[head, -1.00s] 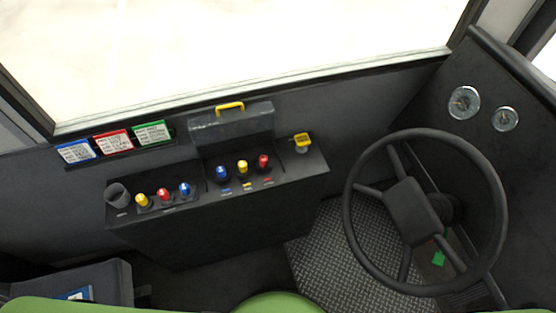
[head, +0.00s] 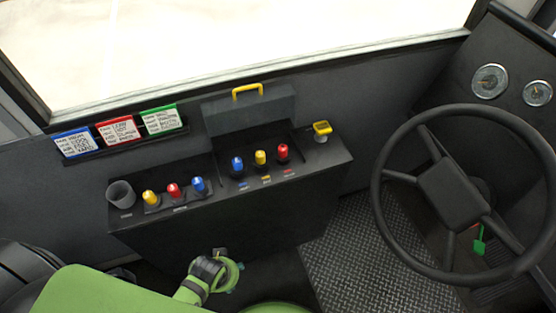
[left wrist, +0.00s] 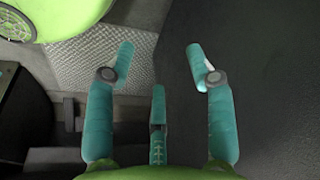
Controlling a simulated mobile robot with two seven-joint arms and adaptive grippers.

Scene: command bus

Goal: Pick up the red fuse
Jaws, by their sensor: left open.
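Two red fuse-like pieces show in the head view. One red piece (head: 173,190) stands upright in the console's left row, between a yellow piece (head: 150,198) and a blue piece (head: 198,186). Another red piece (head: 283,152) stands at the right end of the back row, beside a yellow (head: 260,158) and a blue one (head: 237,166). I cannot tell which the task means. My left gripper is open and empty in the left wrist view (left wrist: 160,52), its teal fingers apart. In the head view my left wrist is low, in front of the console; its fingers are mostly hidden.
The black console (head: 230,220) carries a grey cup (head: 121,194), a raised cover with a yellow handle (head: 248,91) and a yellow-topped button (head: 322,128). Label cards (head: 118,131) line the wall. The steering wheel (head: 450,190) stands at right.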

